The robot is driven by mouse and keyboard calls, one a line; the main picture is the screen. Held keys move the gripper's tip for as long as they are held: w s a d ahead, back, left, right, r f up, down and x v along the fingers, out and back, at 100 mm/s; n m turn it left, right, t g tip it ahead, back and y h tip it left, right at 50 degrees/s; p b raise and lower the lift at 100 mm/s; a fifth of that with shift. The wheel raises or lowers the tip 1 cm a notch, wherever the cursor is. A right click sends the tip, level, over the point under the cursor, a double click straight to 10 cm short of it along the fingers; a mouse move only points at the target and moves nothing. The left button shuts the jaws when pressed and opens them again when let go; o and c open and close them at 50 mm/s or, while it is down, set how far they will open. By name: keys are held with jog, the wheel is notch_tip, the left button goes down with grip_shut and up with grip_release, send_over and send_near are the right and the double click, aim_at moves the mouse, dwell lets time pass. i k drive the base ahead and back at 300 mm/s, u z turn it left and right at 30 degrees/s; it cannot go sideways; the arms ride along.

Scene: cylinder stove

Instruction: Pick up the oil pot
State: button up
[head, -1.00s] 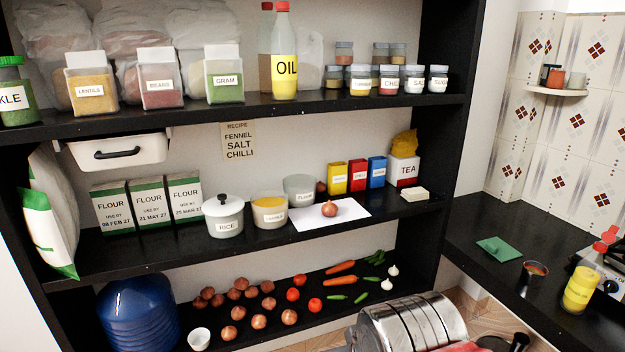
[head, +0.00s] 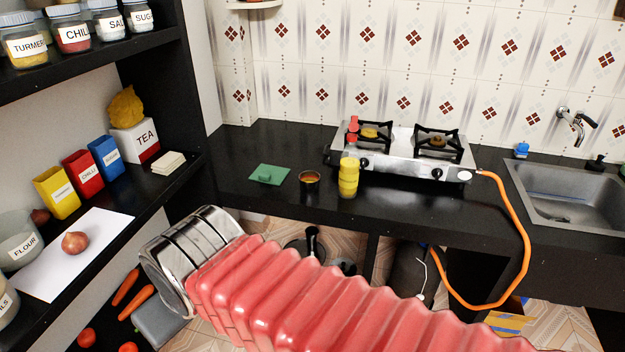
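No label marks an oil pot in this view. I cannot tell which of these is the oil pot. My arm, with a ribbed metal section and red bellows, crosses the lower view. My gripper's fingers do not show, and nothing visible is held.
A green flat piece (head: 269,174) lies left of the cup. The two-burner stove (head: 404,150) stands behind, with an orange hose (head: 526,240) hanging off the counter. A sink (head: 570,190) is at right. Shelves with jars and a tea box (head: 134,140) stand at left.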

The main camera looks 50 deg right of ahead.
aim_at(310, 183)
jog(key=z, duration=0.35)
jog(key=i, duration=1.1)
jog(key=z, duration=0.35)
